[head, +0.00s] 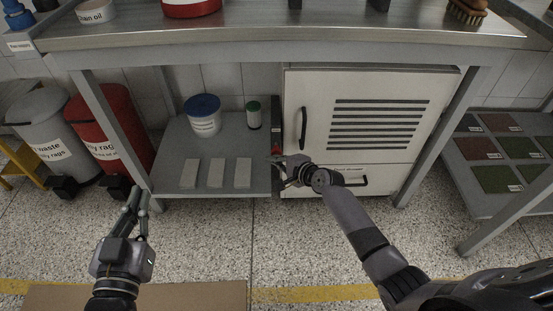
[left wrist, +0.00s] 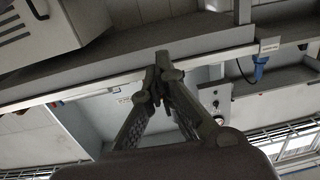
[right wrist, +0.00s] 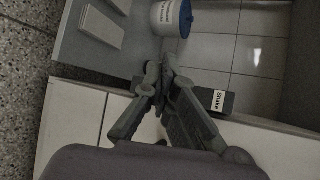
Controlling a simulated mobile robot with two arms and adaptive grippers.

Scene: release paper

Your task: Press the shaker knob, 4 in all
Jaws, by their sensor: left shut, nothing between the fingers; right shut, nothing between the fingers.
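The dark narrow shaker panel (head: 276,128) stands upright against the left side of the white cabinet, under the bench. In the right wrist view its end shows a white label reading "Shake" (right wrist: 218,100). A small patch of red, perhaps the knob (head: 276,150), shows just above my right fingertips; I cannot tell whether they touch it. My right gripper (head: 276,160) is shut and empty in front of the panel; in the right wrist view its fingers cover part of the panel. My left gripper (head: 138,196) is shut and empty, low over the floor at the left.
A grey lower shelf (head: 170,150) holds a blue-lidded tub (head: 203,118), a green-capped jar (head: 254,116) and several pale blocks (head: 215,173). The white cabinet (head: 310,95) has a vent and handles. A red bin (head: 108,125) stands left.

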